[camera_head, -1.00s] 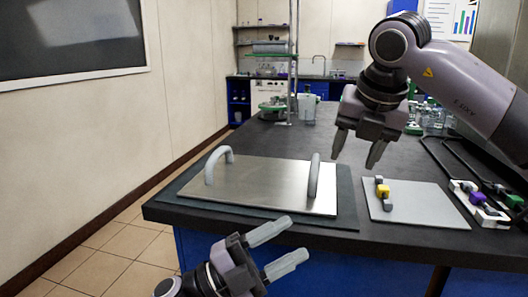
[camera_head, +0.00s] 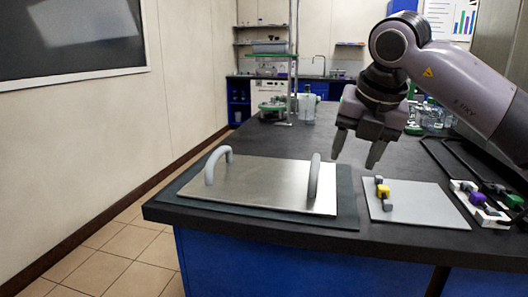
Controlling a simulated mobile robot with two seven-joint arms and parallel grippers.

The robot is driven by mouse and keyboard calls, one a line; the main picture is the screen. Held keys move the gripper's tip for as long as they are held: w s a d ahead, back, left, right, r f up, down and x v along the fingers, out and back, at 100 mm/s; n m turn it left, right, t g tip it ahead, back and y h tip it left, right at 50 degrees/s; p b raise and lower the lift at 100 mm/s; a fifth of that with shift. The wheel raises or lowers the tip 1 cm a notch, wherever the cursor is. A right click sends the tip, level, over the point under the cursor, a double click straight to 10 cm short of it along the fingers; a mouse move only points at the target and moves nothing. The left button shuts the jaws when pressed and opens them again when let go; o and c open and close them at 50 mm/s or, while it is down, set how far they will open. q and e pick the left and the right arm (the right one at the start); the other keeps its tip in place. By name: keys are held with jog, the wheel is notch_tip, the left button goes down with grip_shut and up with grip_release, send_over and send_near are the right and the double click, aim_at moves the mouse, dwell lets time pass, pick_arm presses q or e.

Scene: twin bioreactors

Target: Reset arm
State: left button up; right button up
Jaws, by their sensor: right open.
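My right gripper (camera_head: 356,152) hangs above the dark bench, pointing down, with its two fingers apart and nothing between them. It is above and behind the right grey handle of the metal plate (camera_head: 255,185), apart from it as far as I can tell. My left gripper is out of the picture.
The metal plate with two grey upright handles lies on a dark mat (camera_head: 344,200) on the bench. A light grey board (camera_head: 432,205) with a yellow-and-grey clamp (camera_head: 383,192) is to its right. Racks with purple and green parts (camera_head: 478,200) are at far right. Glassware stands behind.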

jog(key=s+a+f+n+g+y, duration=0.3)
jog(key=a+f+y, duration=0.2)
jog(key=a+f, duration=0.45)
jog(key=s+a+f+g+y, duration=0.2)
jog(key=s+a+g+y, duration=0.1)
jog(key=s+a+y, duration=0.85)
jog(key=w+d+f+m+t+h, duration=0.3)
jog(key=d+f+m+t, duration=0.4)
jog(key=m+t, duration=0.45)
jog(key=w+d+f+m+t+h, duration=0.35)
jog(key=d+f+m+t, duration=0.35)
jog(key=m, duration=0.7)
jog(key=s+d+f+m+g+h, duration=0.4)
jog(key=s+d+f, duration=0.1)
jog(key=s+f, duration=0.45)
jog(key=s+d+f+m+g+h, duration=0.3)
jog(key=s+d+f+h, duration=0.15)
jog(key=s+f, duration=0.45)
pick_arm(q)
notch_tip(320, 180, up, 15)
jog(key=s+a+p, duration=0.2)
jog(key=p, duration=1.7)
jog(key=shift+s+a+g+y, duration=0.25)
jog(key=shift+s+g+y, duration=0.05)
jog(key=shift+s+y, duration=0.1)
pick_arm(e)
notch_tip(320, 180, up, 14)
jog(key=d, duration=0.2)
jog(key=shift+w+d, duration=0.15)
jog(key=shift+w, duration=0.25)
